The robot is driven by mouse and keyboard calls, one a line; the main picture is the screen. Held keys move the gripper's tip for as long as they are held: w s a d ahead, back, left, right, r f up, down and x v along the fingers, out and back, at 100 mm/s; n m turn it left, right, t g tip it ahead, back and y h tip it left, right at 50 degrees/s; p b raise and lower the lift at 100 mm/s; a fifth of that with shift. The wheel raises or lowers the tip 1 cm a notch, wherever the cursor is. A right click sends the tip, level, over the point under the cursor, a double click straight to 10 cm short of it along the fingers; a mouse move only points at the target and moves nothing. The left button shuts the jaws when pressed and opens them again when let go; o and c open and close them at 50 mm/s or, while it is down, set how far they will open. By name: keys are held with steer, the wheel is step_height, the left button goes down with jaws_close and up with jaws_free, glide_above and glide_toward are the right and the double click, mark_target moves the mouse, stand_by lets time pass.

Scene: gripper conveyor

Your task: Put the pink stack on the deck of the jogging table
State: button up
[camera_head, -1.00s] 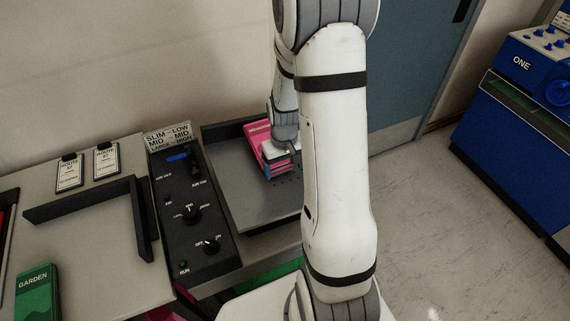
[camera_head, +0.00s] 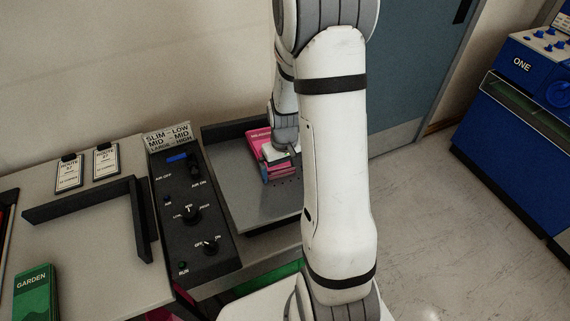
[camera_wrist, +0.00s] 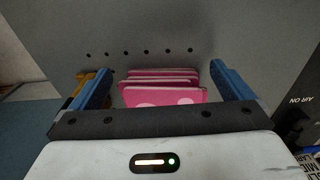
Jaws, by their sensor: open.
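The pink stack (camera_head: 258,146) lies on the grey deck of the jogging table (camera_head: 246,200), towards its back right. It looks like several thin pink booklets, and their edges show in the wrist view (camera_wrist: 165,78). My gripper (camera_wrist: 163,86) is open, with one blue finger on each side of the stack.
A black control panel (camera_head: 190,222) with knobs stands left of the deck. Further left are a low dark corner fence (camera_head: 85,203), two route cards (camera_head: 88,169) and a green GARDEN stack (camera_head: 36,293). A blue machine (camera_head: 520,110) stands at the far right. The deck's front is clear.

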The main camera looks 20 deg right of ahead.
steer(key=shift+r+p, duration=0.35)
steer(key=shift+r, duration=0.3)
step_height(320, 180, up, 11)
steer(key=s+a+r+t, duration=0.1)
steer(key=s+a+r, duration=0.3)
steer(key=s, duration=0.3)
steer(key=s+a+r+t, duration=0.2)
steer(key=s+a+r, duration=0.3)
steer(key=s, duration=0.3)
steer(key=shift+r+b, duration=0.45)
steer(key=shift+r, duration=0.3)
steer(key=shift+s, duration=0.1)
steer(key=shift+c, duration=0.6)
